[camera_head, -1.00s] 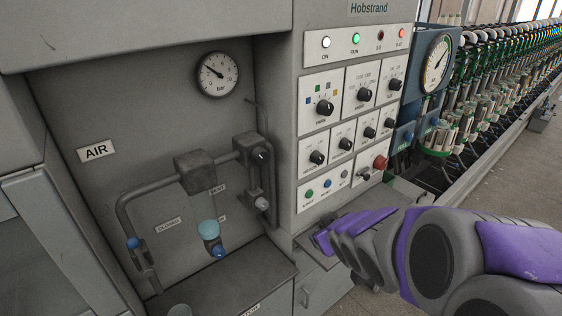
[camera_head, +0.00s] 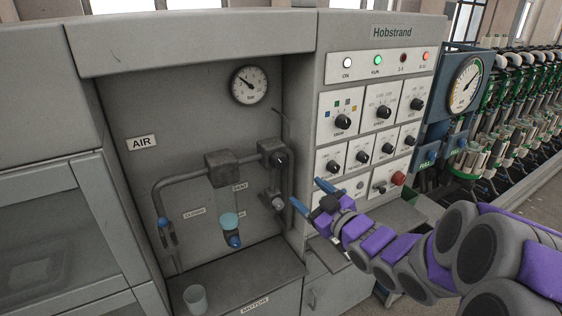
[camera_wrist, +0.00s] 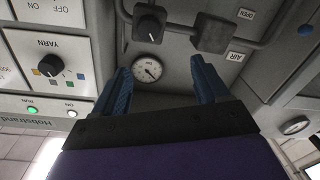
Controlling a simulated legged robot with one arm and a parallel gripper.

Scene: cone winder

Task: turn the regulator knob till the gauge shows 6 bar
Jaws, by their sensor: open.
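The round white gauge (camera_head: 249,85) is on the grey back panel in the head view, above the pipes. Its needle points to the upper left; the exact reading is too small to tell. The dark regulator knob (camera_head: 279,159) sits on the right-hand pipe block, below and right of the gauge. My gripper (camera_head: 311,196) is open and empty, right of and below the knob, and apart from it. In the wrist view, which is upside down, the knob (camera_wrist: 148,27) and gauge (camera_wrist: 147,67) show beyond my open gripper (camera_wrist: 159,85).
The control panel (camera_head: 370,110) with several knobs and a red button (camera_head: 398,178) stands just right of the recess, close to my arm. A clear bowl with a blue base (camera_head: 231,228) hangs below the pipe. A cup (camera_head: 195,299) stands on the ledge at lower left.

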